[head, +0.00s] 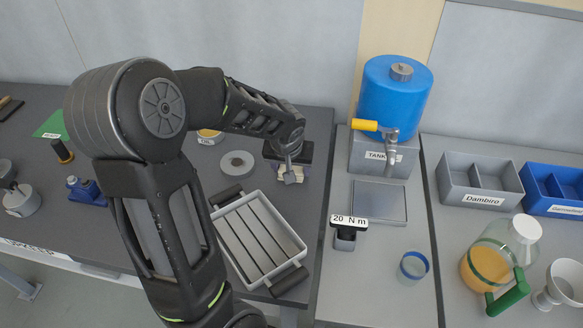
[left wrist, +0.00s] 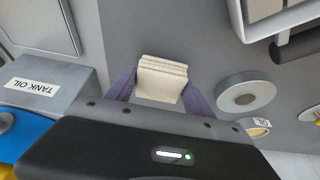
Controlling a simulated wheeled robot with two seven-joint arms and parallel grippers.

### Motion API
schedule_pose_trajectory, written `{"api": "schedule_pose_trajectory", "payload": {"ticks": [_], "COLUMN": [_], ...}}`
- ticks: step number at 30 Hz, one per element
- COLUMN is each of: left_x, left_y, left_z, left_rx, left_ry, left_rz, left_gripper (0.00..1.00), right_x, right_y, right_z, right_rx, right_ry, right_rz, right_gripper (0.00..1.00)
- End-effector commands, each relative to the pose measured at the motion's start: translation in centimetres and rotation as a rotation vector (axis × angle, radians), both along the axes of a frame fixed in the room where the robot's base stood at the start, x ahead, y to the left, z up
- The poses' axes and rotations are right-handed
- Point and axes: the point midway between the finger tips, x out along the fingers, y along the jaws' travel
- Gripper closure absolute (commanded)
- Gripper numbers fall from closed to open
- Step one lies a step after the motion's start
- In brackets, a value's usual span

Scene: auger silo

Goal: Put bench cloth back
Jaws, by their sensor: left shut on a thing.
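The bench cloth (left wrist: 162,80) is a folded cream cloth. In the left wrist view it sits between the two purple-grey fingers of my left gripper (left wrist: 160,88), which is shut on it. In the head view my left gripper (head: 290,168) is over the right part of the dark bench, near its right edge. Only a little of the cloth (head: 303,171) shows there, the rest hidden by the gripper and wrist. I cannot tell whether the cloth touches the bench. My right gripper is not in view.
A grey ring (head: 238,164) lies left of the gripper. A slotted grey tray (head: 294,236) with dark handles stands in front. A blue tank (head: 394,95) labelled TANK OIL stands right on the lighter bench. Bare dark bench shows around the cloth.

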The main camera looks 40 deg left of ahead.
Motion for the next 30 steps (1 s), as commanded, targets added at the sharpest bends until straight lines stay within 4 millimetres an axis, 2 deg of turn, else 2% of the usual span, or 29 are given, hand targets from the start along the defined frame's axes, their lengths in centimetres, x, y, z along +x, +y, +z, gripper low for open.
{"api": "schedule_pose_trajectory", "payload": {"ticks": [2,13,14,22,30], "left_x": [-0.03,0.01,0.0,0.0,-0.01], "left_y": [-0.03,-0.01,-0.01,-0.01,-0.01], "left_z": [-0.56,-0.98,-0.93,-0.79,-0.68], "left_rx": [0.0,0.0,0.0,0.0,-0.001], "left_ry": [0.001,-0.001,-0.001,0.0,0.0], "left_rz": [-0.002,-0.001,-0.001,-0.001,0.0], "left_gripper": [0.83,0.83,0.38,0.17,0.17], "right_x": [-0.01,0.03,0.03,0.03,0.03], "right_y": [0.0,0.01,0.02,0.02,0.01], "right_z": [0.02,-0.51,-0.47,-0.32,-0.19], "right_rx": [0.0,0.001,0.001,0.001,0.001], "right_ry": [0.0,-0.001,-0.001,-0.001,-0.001], "right_rz": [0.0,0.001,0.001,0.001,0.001], "right_gripper": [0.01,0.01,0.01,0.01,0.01]}}
